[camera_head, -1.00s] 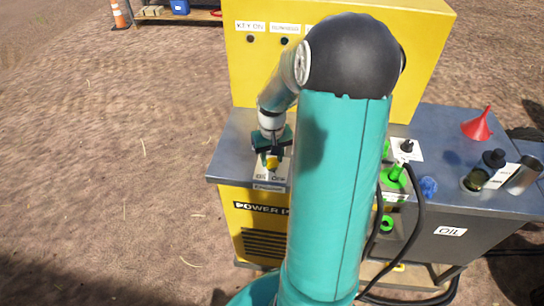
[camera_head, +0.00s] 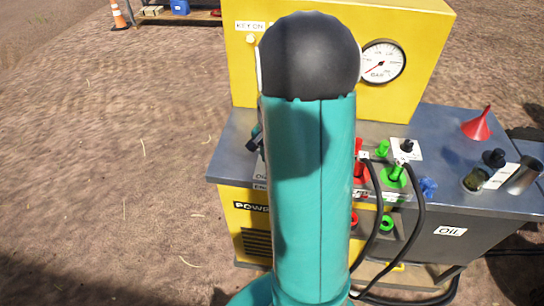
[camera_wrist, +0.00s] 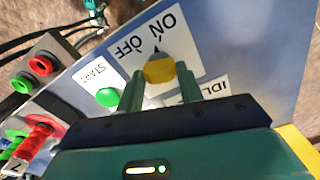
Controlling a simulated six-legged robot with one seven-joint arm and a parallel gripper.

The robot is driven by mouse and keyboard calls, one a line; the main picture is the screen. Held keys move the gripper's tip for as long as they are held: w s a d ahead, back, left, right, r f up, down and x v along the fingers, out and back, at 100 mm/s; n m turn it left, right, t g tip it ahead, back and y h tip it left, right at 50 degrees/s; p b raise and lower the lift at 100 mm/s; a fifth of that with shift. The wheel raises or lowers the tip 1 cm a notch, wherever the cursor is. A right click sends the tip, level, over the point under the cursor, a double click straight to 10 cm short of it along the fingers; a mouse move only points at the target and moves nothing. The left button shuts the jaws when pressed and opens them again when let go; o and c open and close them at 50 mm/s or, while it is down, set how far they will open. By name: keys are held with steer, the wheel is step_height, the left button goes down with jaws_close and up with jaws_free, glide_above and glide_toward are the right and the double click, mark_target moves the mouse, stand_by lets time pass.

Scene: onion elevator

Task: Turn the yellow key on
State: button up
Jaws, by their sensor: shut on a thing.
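The yellow key (camera_wrist: 160,68) is a round knob on a white ON/OFF label (camera_wrist: 148,38) in the wrist view. My gripper (camera_wrist: 161,80) has one green finger on each side of the key and is shut on it. A dark pointer shows at the key's far edge, beside the printed words. In the head view my arm hides the key and most of the gripper. The KEY ON lamp (camera_head: 250,39) on the yellow panel (camera_head: 410,30) shows pale and lit.
A green START button (camera_wrist: 108,97) sits close beside the fingers. Red and green hose couplings (camera_head: 394,176) with black hoses stand right of my arm. A pressure gauge (camera_head: 382,61) is on the panel. A red funnel (camera_head: 477,125) stands on the grey bench top at right.

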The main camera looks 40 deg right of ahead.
steer(key=shift+r+m, duration=0.1)
steer(key=shift+m, duration=1.1)
steer(key=o, duration=1)
step_height(320, 180, up, 14)
steer(key=shift+f, duration=0.1)
steer(key=s+a+r+n+t, duration=0.1)
steer(key=a+r+n, duration=0.2)
steer(key=a, duration=0.4)
steer(key=s+a+r+n+t, duration=0.1)
steer(key=a+r+n, duration=0.25)
steer(key=a, duration=0.35)
steer(key=s+a+n+t, duration=0.1)
steer(key=s+a+n, duration=0.1)
steer(key=a+n, duration=0.1)
steer(key=s+a+n+t, duration=0.1)
steer(key=s+a+n, duration=0.2)
steer(key=a, duration=0.2)
steer(key=s+a+r+n+t, duration=0.1)
steer(key=s+a+n, duration=0.2)
steer(key=a, duration=0.2)
steer(key=shift+s+a+n+t, duration=0.1)
steer(key=shift+s+n+t, duration=0.1)
steer(key=shift+n+t, duration=0.15)
